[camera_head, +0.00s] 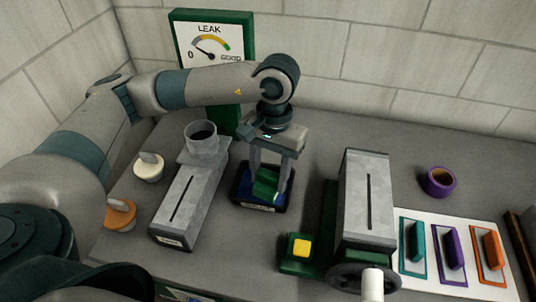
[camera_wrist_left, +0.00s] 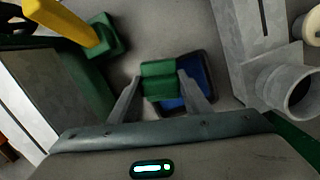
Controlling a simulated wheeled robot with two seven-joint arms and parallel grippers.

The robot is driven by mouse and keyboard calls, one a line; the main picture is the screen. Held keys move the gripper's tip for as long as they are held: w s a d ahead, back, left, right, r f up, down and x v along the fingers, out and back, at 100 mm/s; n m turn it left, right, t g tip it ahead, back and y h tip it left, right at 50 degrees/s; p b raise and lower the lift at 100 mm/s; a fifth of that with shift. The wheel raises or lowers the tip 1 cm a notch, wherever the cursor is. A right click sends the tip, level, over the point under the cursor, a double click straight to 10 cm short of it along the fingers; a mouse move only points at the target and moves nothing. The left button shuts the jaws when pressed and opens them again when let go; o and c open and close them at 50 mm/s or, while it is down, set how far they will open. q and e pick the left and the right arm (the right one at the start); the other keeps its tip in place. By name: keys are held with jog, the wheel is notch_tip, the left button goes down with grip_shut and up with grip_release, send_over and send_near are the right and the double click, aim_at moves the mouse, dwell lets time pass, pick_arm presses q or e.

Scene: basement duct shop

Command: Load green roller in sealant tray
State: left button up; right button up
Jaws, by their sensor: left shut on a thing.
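The green roller (camera_head: 266,183) is held between the two fingers of my left gripper (camera_head: 270,176), which points down. The sealant tray (camera_head: 246,204) is a dark-rimmed box with a blue inside and a label on its front. In the head view the roller shows within the tray's outline. In the left wrist view the roller (camera_wrist_left: 158,80) sits between the fingertips and overlaps the left part of the blue tray (camera_wrist_left: 196,78). I cannot tell whether the roller touches the tray's floor. My right gripper is not in view.
A grey slotted duct (camera_head: 186,208) with a round collar stands left of the tray. A second slotted box (camera_head: 366,200) with a crank and a yellow button (camera_head: 301,248) stands right. Teal, purple and orange handled pieces lie on a white board (camera_head: 445,275). A purple tape roll (camera_head: 438,181) lies behind.

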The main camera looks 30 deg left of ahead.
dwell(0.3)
pick_arm(q)
jog(key=n+p, duration=0.1)
jog(key=n, duration=0.1)
jog(key=w+n+p, duration=0.1)
jog(key=n, duration=0.1)
jog(key=shift+a+r, duration=0.15)
jog(key=n+p, duration=0.1)
jog(key=n, duration=0.1)
jog(key=w+a+n+p, duration=0.1)
jog(key=n, duration=0.2)
jog(key=w+n+t+h+p, duration=0.1)
jog(key=n, duration=0.2)
jog(key=shift+a, duration=0.2)
jog(key=n+p, duration=0.1)
jog(key=n, duration=0.2)
jog(key=w+a+n+p, duration=0.1)
jog(key=n, duration=0.2)
jog(key=a+f+n+p, duration=0.1)
jog(key=n, duration=0.2)
jog(key=shift+w+a+t, duration=0.15)
jog(key=shift+w+t, duration=0.2)
jog(key=shift+t, duration=0.05)
jog(key=shift+f, duration=0.1)
